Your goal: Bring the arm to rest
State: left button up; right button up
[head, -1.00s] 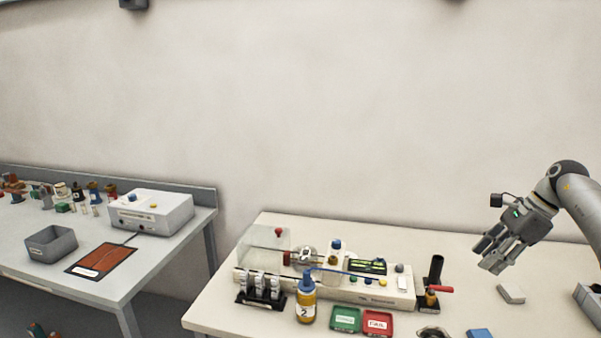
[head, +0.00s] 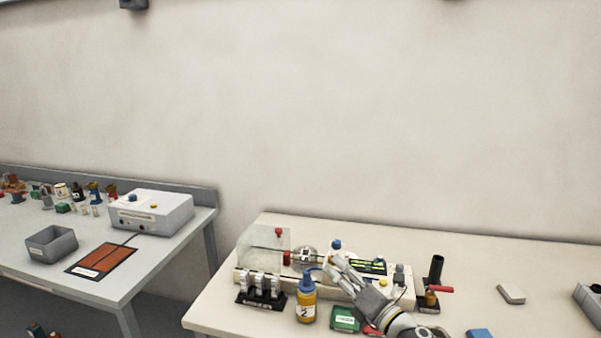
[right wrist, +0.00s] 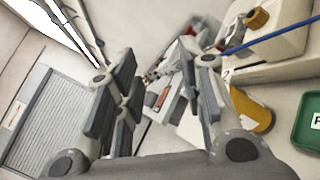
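My right gripper (head: 335,268) is low over the front of the white test device (head: 243,275) in the head view, with its arm coming up from the bottom edge. In the right wrist view its two fingers (right wrist: 158,75) stand apart with nothing between them, so it is open and empty. The amber bottle (head: 306,308) with a blue cap is just left of the gripper; its amber body (right wrist: 252,112) shows beside the right finger in the wrist view. I cannot tell whether they touch. My left gripper is not in view.
The green tray (head: 346,320) is below the gripper; my arm mostly hides the red tray (head: 371,331). A black rack (head: 262,300) stands left of the bottle. A red-handled tool (head: 440,289) is to the right. The table's back right (head: 480,255) is clear.

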jog(key=s+d+f+m+g+h, duration=0.2)
jog(key=s+d+f+m+h, duration=0.35)
jog(key=s+f+m, duration=0.4)
jog(key=s+d+f+m+g+h, duration=0.2)
jog(key=s+d+f+m+h, duration=0.35)
jog(key=s+m, duration=0.65)
jog(key=s+f+m+g, duration=0.3)
jog(key=s+m+g, duration=0.15)
jog(key=s, duration=0.65)
jog(key=s+f+m+g, duration=0.3)
jog(key=s+m+g, duration=0.15)
jog(key=s, duration=0.65)
notch_tip(320, 180, down, 32)
jog(key=s+b, duration=0.2)
jog(key=b, duration=0.4)
jog(key=s+d+f+g+b, duration=0.1)
jog(key=s+f+b, duration=0.1)
jog(key=s+f, duration=0.6)
jog(key=s+d+f+g+b, duration=0.1)
jog(key=s+d+f+b, duration=0.1)
jog(key=s+f, duration=0.6)
notch_tip(320, 180, down, 4)
jog(key=shift+f, duration=0.1)
